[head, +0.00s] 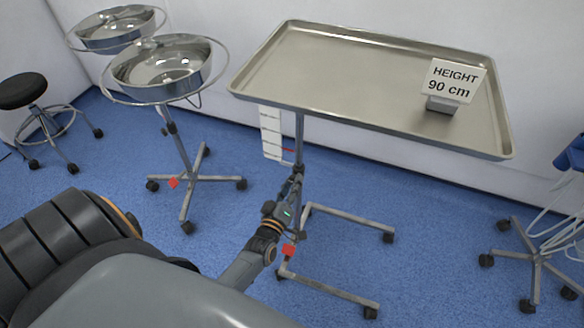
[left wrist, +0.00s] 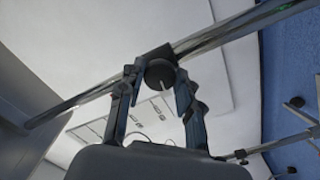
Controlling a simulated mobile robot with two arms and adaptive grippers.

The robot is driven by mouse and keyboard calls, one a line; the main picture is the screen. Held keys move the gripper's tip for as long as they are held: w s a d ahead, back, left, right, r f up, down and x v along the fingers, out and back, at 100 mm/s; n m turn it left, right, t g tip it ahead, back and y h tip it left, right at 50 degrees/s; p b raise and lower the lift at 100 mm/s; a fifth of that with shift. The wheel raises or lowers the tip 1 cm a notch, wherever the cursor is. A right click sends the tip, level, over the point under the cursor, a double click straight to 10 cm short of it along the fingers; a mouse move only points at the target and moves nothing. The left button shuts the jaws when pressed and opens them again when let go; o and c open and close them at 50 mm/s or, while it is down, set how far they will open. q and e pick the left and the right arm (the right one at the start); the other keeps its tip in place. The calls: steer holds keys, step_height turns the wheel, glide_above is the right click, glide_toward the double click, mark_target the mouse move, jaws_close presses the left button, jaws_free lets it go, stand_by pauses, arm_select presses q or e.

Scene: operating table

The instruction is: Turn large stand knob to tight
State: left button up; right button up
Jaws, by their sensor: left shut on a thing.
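The large stand has a wide steel tray (head: 350,75) on a chrome post (head: 299,130) and a wheeled U-shaped base (head: 335,290). Its knob (left wrist: 159,74) is round and black with a pale line mark, on a dark collar around the post in the left wrist view. My left gripper (head: 296,176) reaches the post below the tray in the head view, where it hides the knob. In the left wrist view my left gripper (left wrist: 156,80) has one finger on each side of the knob and is shut on it. My right gripper is not in view.
A white scale card (head: 271,133) hangs beside the post, with a red pointer near it. A "HEIGHT 90 cm" sign (head: 452,82) stands on the tray. A double basin stand (head: 165,75) and a black stool (head: 22,90) are at left; another wheeled stand (head: 538,260) is at right.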

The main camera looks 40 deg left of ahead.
arm_select(q)
steer(key=shift+m+p, duration=1.3)
steer(key=shift+m, duration=7.1)
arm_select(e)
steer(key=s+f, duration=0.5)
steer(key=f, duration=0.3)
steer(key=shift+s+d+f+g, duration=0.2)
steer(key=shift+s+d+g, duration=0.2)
arm_select(q)
steer(key=o, duration=1.2)
steer(key=shift+c, duration=0.2)
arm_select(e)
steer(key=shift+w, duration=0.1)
